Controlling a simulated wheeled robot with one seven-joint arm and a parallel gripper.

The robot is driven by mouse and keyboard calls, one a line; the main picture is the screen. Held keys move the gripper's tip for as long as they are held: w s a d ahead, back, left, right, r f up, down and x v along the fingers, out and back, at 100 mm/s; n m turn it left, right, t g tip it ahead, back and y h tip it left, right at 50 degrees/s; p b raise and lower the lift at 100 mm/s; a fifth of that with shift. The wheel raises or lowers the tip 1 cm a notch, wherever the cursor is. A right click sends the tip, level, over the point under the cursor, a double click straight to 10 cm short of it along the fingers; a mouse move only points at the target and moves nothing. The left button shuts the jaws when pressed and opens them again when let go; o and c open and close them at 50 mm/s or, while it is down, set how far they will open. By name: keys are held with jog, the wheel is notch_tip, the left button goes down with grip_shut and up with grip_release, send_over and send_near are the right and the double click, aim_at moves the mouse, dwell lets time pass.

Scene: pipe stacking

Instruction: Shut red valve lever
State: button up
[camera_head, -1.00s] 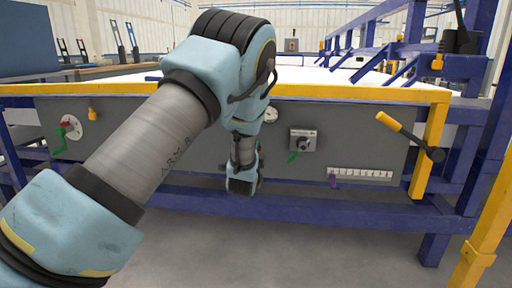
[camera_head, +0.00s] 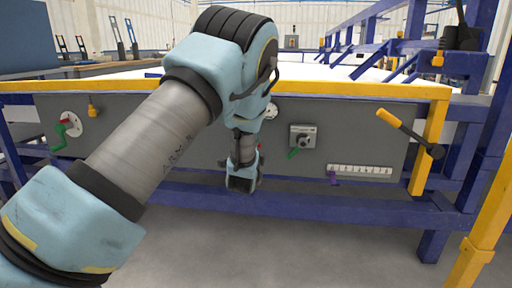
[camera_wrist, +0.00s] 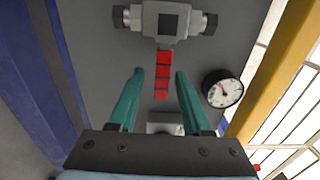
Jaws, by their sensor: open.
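The red valve lever (camera_wrist: 163,64) hangs from a grey valve body (camera_wrist: 167,20) on the grey panel in the wrist view. It points from the valve towards my gripper. My gripper (camera_wrist: 160,73) is open, with one teal finger on each side of the lever. The lever shows in the gap between the fingers; I cannot tell whether either finger touches it. In the head view, my arm hides most of the valve and my gripper's fingers.
A round gauge (camera_wrist: 222,88) is right of the fingers in the wrist view. A yellow rail (camera_head: 300,89) runs along the panel's top and a blue beam (camera_head: 330,206) below it.

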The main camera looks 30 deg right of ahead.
jog(key=p+v, duration=0.2)
jog(key=v, duration=0.9)
jog(key=shift+w, duration=0.1)
jog(key=w+a+f+n+g+y, duration=0.1)
jog(key=w+a+n+y, duration=0.25)
jog(key=a, duration=0.35)
jog(key=w+a+n+g+y, duration=0.1)
jog(key=w+a+n+y, duration=0.1)
jog(key=a+n, duration=0.4)
jog(key=w+a+f+n+g+y, duration=0.1)
jog(key=w+a+n+y, duration=0.2)
jog(key=a, duration=0.5)
jog(key=s+a+r+n+g+y, duration=0.1)
jog(key=s+a+n+g, duration=0.3)
jog(key=a, duration=0.4)
jog(key=s+a+r+n+g+y+p, duration=0.1)
jog(key=s+a+n+g, duration=0.1)
jog(key=s+a+n, duration=0.45)
jog(key=s+a+r+n+g+y, duration=0.25)
jog(key=s+a, duration=0.35)
jog(key=a, duration=0.5)
notch_tip(320, 180, up, 33)
jog(key=h+p, duration=0.1)
jog(key=p, duration=3.3)
jog(key=shift+w+d, duration=0.2)
jog(key=shift+d, duration=0.15)
